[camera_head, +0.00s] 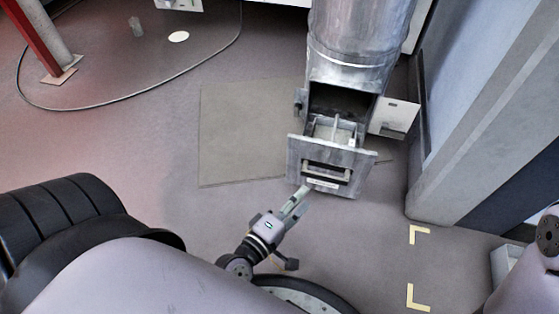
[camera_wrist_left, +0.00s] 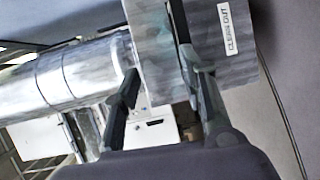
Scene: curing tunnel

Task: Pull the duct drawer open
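The duct drawer (camera_head: 301,163) stands partly out of the lower end of the metal duct (camera_head: 354,60); its inside shows behind the front plate. The front carries a bar handle (camera_head: 327,172) and a label, which reads "CLEAN OUT" (camera_wrist_left: 230,31) in the left wrist view. My left gripper (camera_head: 301,194) is at the lower left of the drawer front. In the left wrist view its fingers (camera_wrist_left: 163,90) are spread apart, with the right finger close to the dark handle (camera_wrist_left: 180,25). I cannot tell whether they touch. My right gripper is out of view.
A flat grey panel (camera_head: 240,135) lies on the floor left of the duct. A pale wall or pillar (camera_head: 480,110) rises close on the right. A white box (camera_head: 394,117) is beside the duct. Yellow corner marks (camera_head: 418,235) are on the floor. A cable curves at upper left.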

